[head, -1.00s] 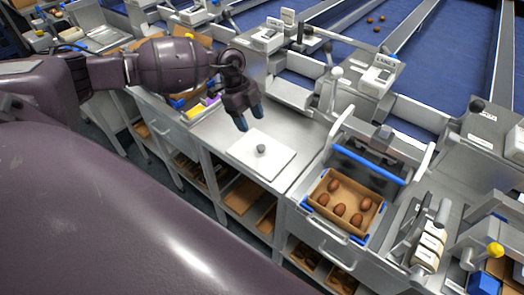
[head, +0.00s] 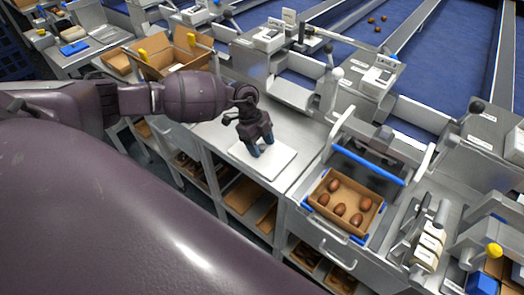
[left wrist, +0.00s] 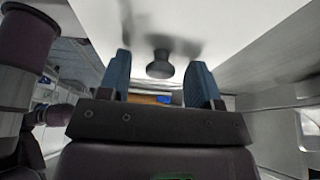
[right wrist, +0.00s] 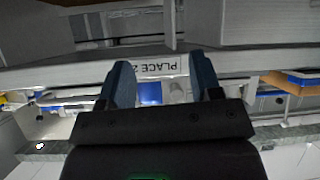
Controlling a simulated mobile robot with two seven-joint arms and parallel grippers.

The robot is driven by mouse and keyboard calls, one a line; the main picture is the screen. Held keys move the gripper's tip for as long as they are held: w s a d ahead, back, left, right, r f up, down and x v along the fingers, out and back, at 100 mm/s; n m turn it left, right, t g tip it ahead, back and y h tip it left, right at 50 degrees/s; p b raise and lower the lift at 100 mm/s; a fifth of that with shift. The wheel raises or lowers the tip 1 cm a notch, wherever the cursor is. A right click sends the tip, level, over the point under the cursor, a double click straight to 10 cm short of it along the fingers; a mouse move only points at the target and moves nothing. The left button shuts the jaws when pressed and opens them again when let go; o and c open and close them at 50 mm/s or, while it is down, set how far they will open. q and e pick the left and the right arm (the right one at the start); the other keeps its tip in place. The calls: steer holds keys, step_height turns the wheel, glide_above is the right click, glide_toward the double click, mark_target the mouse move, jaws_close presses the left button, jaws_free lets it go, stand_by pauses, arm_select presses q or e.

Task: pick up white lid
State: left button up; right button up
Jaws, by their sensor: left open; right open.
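The white lid (head: 281,163) is a flat square plate lying on the metal worktop. Its round grey knob shows in the left wrist view (left wrist: 160,67), just beyond and between my finger tips. My left gripper (head: 262,151) is above the lid, fingers pointing down; it also shows in the left wrist view (left wrist: 161,78). It is open and empty. In the head view the gripper hides the knob. My right gripper shows only in the right wrist view (right wrist: 163,80); it is open with nothing between its fingers.
Another open cardboard box (head: 178,65) stands at the back left. A lever and a label printer (head: 379,78) stand behind. A "PLACE 2" sign (right wrist: 172,67) faces my right wrist.

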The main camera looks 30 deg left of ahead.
arm_select(q)
steer(key=shift+c, duration=1.4)
steer(key=c, duration=0.7)
arm_select(e)
steer(key=shift+w, duration=0.1)
steer(key=shift+w+r, duration=0.1)
